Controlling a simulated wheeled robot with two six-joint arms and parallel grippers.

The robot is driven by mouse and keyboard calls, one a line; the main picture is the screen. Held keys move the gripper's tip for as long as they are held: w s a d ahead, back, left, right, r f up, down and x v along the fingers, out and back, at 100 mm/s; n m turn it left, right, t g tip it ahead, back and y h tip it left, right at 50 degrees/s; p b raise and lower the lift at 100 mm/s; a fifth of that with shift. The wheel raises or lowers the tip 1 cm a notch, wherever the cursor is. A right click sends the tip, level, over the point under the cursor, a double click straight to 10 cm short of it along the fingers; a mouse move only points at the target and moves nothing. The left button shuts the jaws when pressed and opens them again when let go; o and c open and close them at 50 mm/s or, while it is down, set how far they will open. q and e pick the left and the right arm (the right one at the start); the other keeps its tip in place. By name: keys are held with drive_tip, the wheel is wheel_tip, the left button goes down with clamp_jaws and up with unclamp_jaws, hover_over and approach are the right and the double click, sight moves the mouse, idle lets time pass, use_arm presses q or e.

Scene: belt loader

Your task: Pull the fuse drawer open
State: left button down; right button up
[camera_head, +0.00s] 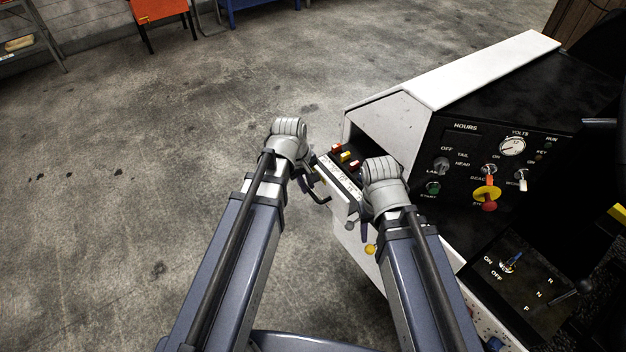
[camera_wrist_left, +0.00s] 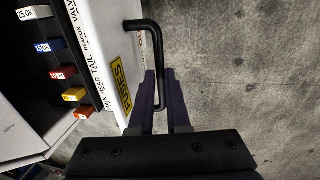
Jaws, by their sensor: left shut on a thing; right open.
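The fuse drawer (camera_head: 340,184) stands out from an opening in the white housing of the loader's console, with its coloured fuses showing. In the left wrist view its white front (camera_wrist_left: 106,50) bears a yellow FUSES label (camera_wrist_left: 121,88) and a black bar handle (camera_wrist_left: 157,42). My left gripper (camera_head: 315,190) is at the drawer's front; its dark fingers (camera_wrist_left: 166,100) are shut on the handle in the left wrist view. My right arm's wrist (camera_head: 384,178) is just right of the drawer, in front of the console; its fingers are mostly hidden.
The black control panel (camera_head: 470,150) with a gauge, switches and a red-and-yellow stop knob (camera_head: 488,197) lies to the right of the drawer. A lower panel (camera_head: 530,280) has a switch and a lever. The concrete floor (camera_head: 130,180) to the left is clear.

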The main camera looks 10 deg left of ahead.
idle(0.3)
use_arm(q)
drive_tip(key=c, duration=0.9)
unclamp_jaws()
drive_tip(key=r+p, duration=0.5)
drive_tip(key=s+a+r+p, duration=0.1)
drive_tip(key=r+p, duration=0.1)
drive_tip(key=shift+r+p, duration=0.35)
drive_tip(key=shift+p, duration=0.05)
drive_tip(key=s+d+f+m+y+b, duration=0.1)
drive_tip(key=s+d+f+m+b, duration=0.1)
drive_tip(key=s+d+m, duration=0.1)
drive_tip(key=s+d+f+m+g+y+b, duration=0.1)
drive_tip(key=s+d+f+m+b, duration=0.1)
drive_tip(key=s+f+m, duration=0.1)
drive_tip(key=s+d+f+m+b, duration=0.2)
drive_tip(key=s+d+m+b, duration=0.1)
drive_tip(key=m, duration=0.4)
drive_tip(key=shift+s+d+f+g+y, duration=0.1)
drive_tip(key=shift+s+d+g+y, duration=0.1)
drive_tip(key=shift+s, duration=0.2)
drive_tip(key=shift+s+d+f+g+y, duration=0.1)
drive_tip(key=shift+s+d+g+y, duration=0.1)
drive_tip(key=shift+s, duration=0.15)
